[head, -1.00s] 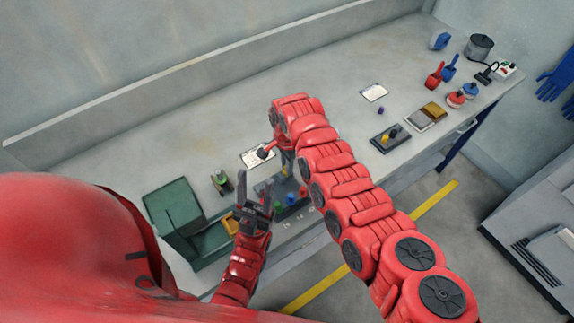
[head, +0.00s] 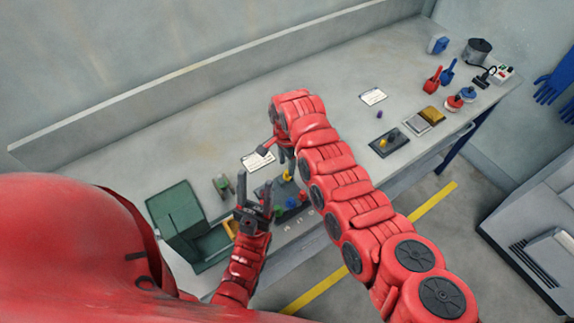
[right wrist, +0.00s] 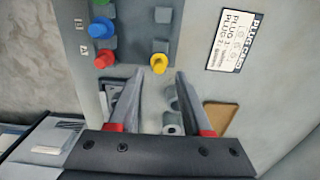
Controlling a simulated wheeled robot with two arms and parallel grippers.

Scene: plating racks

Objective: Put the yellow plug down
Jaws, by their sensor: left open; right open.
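The yellow plug (head: 287,175) stands on the dark rack (head: 264,188) on the bench, beside green, blue and red plugs. In the right wrist view the yellow plug (right wrist: 159,63) is just beyond the fingertips, and the rack (right wrist: 132,46) lies behind it. My right gripper (right wrist: 158,74) is open and empty, its fingers apart on either side of the plug's line. In the head view my right gripper (head: 287,158) is above the plug, partly hidden by its arm. My left gripper (head: 255,188) is open and empty, in front of the rack's left end.
A green box (head: 178,215) stands left of my left gripper. A white card (head: 258,161) lies behind the rack. Pots, scoops and a meter are at the far right.

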